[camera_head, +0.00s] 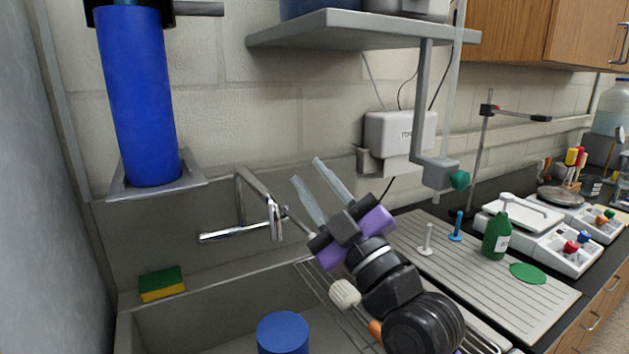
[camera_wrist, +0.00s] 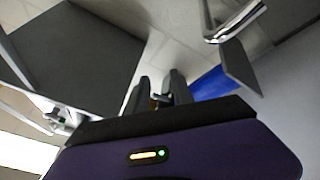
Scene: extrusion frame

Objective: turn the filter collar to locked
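A tall blue filter cylinder (camera_head: 140,100) stands upright at the upper left of the head view. A black head (camera_head: 165,14) sits at its top, cut by the frame edge, and its lower end meets a grey square plate (camera_head: 188,178). I cannot make out a separate collar or its lock marks. My gripper (camera_head: 307,170) is open and empty, with two pale fingers pointing up and left. It is over the sink's right side, well right of the cylinder and apart from it. The fingers also show in the wrist view (camera_wrist: 160,84), with a blue patch (camera_wrist: 215,84) beyond them.
A chrome faucet (camera_head: 262,205) stands between my gripper and the cylinder. A grey shelf (camera_head: 350,35) overhangs above. A sponge (camera_head: 162,283) lies on the sink's left ledge, and a blue cylinder (camera_head: 283,332) stands in the sink. A green bottle (camera_head: 496,237) is on the right drainboard.

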